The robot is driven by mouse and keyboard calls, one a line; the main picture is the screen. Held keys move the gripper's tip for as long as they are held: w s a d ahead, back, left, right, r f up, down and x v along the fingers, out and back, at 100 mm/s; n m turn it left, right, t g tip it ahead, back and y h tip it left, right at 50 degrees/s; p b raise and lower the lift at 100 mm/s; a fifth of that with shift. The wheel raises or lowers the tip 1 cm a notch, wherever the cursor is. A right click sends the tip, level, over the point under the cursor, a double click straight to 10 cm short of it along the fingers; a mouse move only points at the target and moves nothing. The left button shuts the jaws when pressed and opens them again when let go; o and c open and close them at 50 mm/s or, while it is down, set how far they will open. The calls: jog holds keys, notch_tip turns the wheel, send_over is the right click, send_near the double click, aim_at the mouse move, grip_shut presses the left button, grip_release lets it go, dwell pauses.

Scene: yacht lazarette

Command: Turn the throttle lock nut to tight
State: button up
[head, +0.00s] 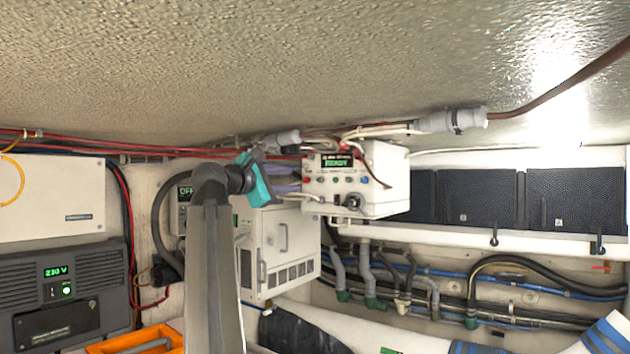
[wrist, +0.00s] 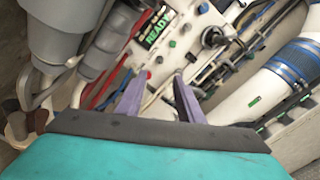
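A white control box (head: 390,185) with a green "READY" display (head: 336,162) hangs under the ceiling, right of my arm. Its front has several small coloured buttons and a round metal-rimmed knob (head: 352,201) low down. The display (wrist: 158,27) and a dark round knob (wrist: 213,37) also show in the wrist view. I cannot tell for sure which part is the throttle lock nut, nor its setting. My gripper (head: 298,178), teal with purple fingers, is left of the box front. In the wrist view my gripper (wrist: 152,75) has its fingers apart with nothing held between them.
Grey cylindrical connectors (head: 452,121) and red cables run close under the low ceiling. A white vented cabinet (head: 290,250) stands below the box. Pipes and hoses (head: 430,285) line the right wall. An orange crate (head: 110,346) is at lower left.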

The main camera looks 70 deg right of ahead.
aim_at(319, 180)
jog(key=p+x, duration=0.4)
jog(key=x, duration=0.7)
jog(key=shift+d+r, duration=0.15)
jog(key=shift+r, duration=0.05)
jog(key=shift+s+d+f, duration=0.15)
jog(key=shift+s+d, duration=0.1)
jog(key=shift+d, duration=0.4)
grip_shut()
